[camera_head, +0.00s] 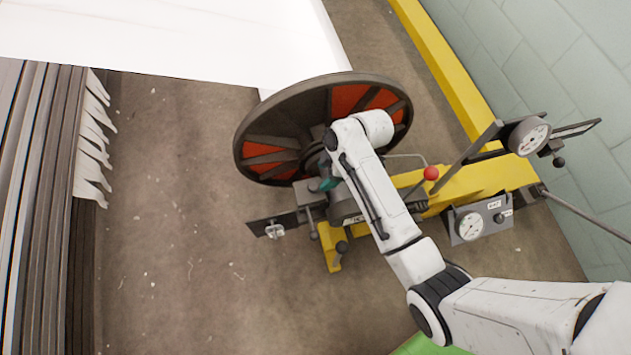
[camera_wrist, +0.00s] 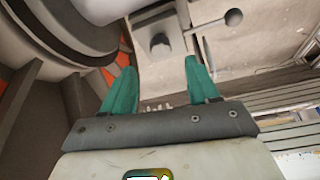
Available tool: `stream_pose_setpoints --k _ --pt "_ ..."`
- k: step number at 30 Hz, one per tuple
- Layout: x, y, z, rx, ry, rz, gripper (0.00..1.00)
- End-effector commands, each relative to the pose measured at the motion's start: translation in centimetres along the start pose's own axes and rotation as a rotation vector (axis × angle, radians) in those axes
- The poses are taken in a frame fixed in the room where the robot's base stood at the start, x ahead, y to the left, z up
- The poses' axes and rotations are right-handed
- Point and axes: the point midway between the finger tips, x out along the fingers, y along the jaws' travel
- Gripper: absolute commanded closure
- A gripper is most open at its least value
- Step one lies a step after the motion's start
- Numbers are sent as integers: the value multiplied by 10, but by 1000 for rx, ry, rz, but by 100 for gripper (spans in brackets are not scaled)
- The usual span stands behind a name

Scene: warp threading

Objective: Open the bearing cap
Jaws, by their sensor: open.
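The large dark beam disc (camera_head: 258,118) with orange-red panels stands at the centre of the head view. A grey bearing block (camera_head: 312,190) sits beside its hub, partly hidden by my arm; I cannot clearly tell the cap's outline. My gripper (camera_head: 328,184) is at this block. In the wrist view my gripper (camera_wrist: 160,65) has its two teal fingers spread with nothing between them.
A yellow stand (camera_head: 465,200) carries gauges (camera_head: 470,225) and a red ball knob (camera_head: 431,173) to the right. A dark bar (camera_head: 258,228) juts out left of the block. White cloth (camera_head: 190,35) covers the top left. The brown floor (camera_head: 180,230) on the left is open.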

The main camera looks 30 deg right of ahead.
Motion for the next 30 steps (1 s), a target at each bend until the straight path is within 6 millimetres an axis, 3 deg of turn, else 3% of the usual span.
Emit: stream_pose_setpoints --k 6,12,24,30 --pt "42 0 1 0 -2 -1 40" --pt "63 0 0 0 -1 0 40" --pt "68 0 0 0 -1 1 40" --pt "68 0 0 1 -1 1 59"
